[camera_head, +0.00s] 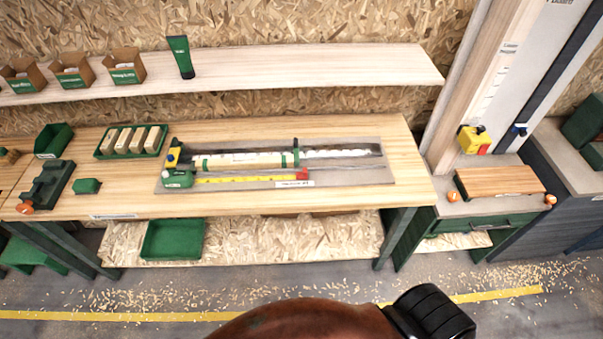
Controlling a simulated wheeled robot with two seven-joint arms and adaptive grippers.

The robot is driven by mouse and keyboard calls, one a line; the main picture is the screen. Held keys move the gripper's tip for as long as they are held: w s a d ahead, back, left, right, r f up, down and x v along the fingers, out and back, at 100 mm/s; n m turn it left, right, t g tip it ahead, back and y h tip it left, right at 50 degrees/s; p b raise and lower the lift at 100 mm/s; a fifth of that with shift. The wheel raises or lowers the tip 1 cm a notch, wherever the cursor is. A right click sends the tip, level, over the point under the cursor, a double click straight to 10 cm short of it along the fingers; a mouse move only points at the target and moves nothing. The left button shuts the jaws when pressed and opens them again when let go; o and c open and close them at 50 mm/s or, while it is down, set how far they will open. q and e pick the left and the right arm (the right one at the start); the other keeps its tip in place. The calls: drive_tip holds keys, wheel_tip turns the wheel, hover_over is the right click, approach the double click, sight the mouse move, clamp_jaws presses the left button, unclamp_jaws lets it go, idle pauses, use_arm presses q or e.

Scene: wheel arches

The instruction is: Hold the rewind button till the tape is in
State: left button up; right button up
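A tape measure with a green case (178,179) lies on a grey mat on the workbench. Its yellow tape (245,179) is drawn out to the right, ending at a red piece (302,174) near a small white label. A yellow part with a blue spot (173,154) stands just above the case. I cannot tell which part is the rewind button at this size. Neither of my grippers can be made out in this view.
A pale wooden bar with green bands (240,161) lies just behind the tape on the grey mat (345,180). A green tray of wooden blocks (101,150) stands to the left. A shelf (300,66) runs above the bench. Part of my own body shows at the bottom.

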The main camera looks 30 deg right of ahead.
use_arm(q)
clamp_jaws()
idle(1.4)
